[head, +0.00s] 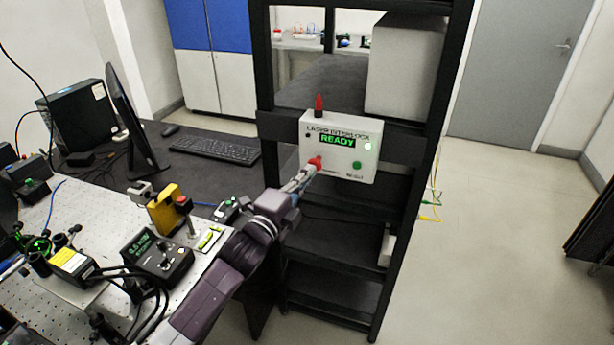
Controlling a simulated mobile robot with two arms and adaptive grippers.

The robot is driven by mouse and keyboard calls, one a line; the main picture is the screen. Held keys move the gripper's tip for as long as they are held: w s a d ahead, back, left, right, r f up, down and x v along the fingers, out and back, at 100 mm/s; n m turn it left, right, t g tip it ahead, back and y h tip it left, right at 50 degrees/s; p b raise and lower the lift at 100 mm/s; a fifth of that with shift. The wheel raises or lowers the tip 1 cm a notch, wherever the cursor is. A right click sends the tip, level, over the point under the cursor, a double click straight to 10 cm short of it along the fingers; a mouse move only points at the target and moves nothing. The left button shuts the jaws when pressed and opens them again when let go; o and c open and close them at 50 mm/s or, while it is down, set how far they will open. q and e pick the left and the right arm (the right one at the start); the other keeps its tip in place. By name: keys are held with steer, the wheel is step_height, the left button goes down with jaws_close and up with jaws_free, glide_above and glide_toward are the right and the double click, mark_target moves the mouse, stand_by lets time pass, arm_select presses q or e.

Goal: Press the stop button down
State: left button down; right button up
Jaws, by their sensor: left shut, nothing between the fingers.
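The stop button (316,161) is a red knob on the lower left of the white laser interlock box (350,128). The box is fixed to a black rack and its green display reads READY. My left gripper (310,171) is shut and empty, with its fingertips right at the red button and partly covering it. I cannot tell whether the tips touch the button or how far in it is. My right gripper is not in view.
A green button (356,165) sits at the box's lower right and a red lamp (319,104) on its top. The black rack (435,130) frames the box. An optical table (95,210) with instruments lies left. Open floor (490,240) is at the right.

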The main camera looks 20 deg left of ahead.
arm_select(q)
steer(key=shift+x, duration=0.95)
steer(key=shift+a+r, duration=0.1)
steer(key=shift+a, duration=0.15)
